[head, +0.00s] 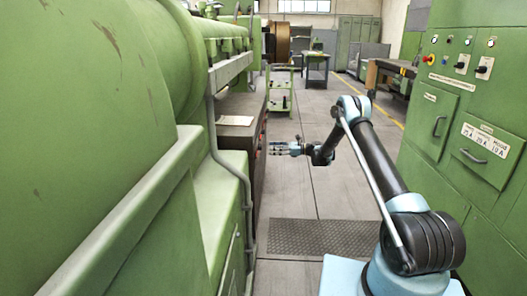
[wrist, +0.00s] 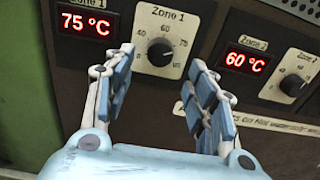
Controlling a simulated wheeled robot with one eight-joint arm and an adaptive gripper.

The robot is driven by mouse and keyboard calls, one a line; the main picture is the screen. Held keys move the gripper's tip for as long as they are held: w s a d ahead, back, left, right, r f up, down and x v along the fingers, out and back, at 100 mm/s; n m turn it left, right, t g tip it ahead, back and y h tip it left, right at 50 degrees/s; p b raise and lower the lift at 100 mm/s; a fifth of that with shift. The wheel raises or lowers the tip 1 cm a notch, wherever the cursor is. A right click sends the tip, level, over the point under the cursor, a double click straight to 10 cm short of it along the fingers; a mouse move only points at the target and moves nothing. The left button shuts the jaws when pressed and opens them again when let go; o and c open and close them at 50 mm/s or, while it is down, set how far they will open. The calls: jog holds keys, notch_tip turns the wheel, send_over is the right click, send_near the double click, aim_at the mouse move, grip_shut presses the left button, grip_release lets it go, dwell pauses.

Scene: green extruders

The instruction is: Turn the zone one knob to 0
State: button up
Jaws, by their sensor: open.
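The Zone 1 knob (wrist: 160,52) is a round black knob on a light dial plate in the wrist view. The red display (wrist: 84,24) to its left reads 75 °C. The exact pointer mark on the knob is hard to make out. My gripper (wrist: 161,60) is open, its blue-padded fingers spread on either side of the knob in the picture. I cannot tell whether they touch it. In the head view my gripper (head: 275,148) points left at the dark panel (head: 260,168) under the green machine, where the knob is too small to see.
The Zone 2 display (wrist: 245,62), reading 60 °C, and Zone 2 knob (wrist: 292,85) are close to the right finger. A paper (head: 235,120) lies on the ledge above the panel. Green cabinets (head: 470,130) stand at right. The aisle floor (head: 310,185) is clear.

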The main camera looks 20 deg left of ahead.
aim_at(260, 147)
jog(key=x, duration=0.6)
jog(key=shift+a, duration=0.1)
jog(key=shift+c, duration=0.6)
jog(key=c, duration=0.9)
